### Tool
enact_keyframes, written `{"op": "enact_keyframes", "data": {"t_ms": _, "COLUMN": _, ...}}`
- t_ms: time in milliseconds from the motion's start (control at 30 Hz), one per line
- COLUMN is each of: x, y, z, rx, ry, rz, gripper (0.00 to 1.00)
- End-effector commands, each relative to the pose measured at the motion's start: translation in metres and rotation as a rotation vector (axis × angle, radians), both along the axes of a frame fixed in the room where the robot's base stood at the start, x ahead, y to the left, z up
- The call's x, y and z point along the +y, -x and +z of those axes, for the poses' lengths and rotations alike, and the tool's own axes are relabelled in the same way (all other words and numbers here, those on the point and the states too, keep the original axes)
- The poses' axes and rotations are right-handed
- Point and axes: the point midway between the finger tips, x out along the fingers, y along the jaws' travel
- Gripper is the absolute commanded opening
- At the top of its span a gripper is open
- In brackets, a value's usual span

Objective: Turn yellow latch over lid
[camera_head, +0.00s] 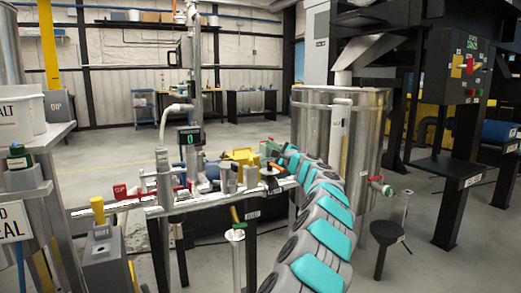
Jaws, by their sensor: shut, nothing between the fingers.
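A grey box (104,262) stands at the lower left, with a yellow upright piece (97,209) on top. I cannot tell whether this piece is the latch. A yellow housing (240,156) sits behind the bench, left of my arm's far end. My arm runs from the bottom middle up and back to the bench's right end. My gripper (270,170) is small and dark there, shut and empty, well to the right of the grey box. Its fingertips are hard to make out.
A metal bench (222,201) with pipes, a gauge unit (190,137) and red valve handles crosses the middle. A steel tank (375,140) stands behind my arm. A control panel (468,68) with a yellow piece is at the right. Open floor lies behind the bench.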

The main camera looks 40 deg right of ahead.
Motion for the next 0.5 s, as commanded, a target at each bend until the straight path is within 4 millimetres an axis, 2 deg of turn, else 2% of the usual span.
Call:
{"op": "enact_keyframes", "data": {"t_ms": 33, "x": -0.01, "y": 0.012, "z": 0.0, "rx": 0.037, "ry": 0.074, "rz": 0.026, "gripper": 0.0}}
{"op": "enact_keyframes", "data": {"t_ms": 100, "x": -0.015, "y": 0.026, "z": -0.009, "rx": 0.076, "ry": 0.181, "rz": 0.081, "gripper": 0.0}}
{"op": "enact_keyframes", "data": {"t_ms": 300, "x": -0.019, "y": 0.07, "z": -0.041, "rx": 0.146, "ry": 0.407, "rz": 0.23, "gripper": 0.0}}
{"op": "enact_keyframes", "data": {"t_ms": 500, "x": -0.017, "y": 0.094, "z": -0.059, "rx": 0.161, "ry": 0.503, "rz": 0.306, "gripper": 0.0}}
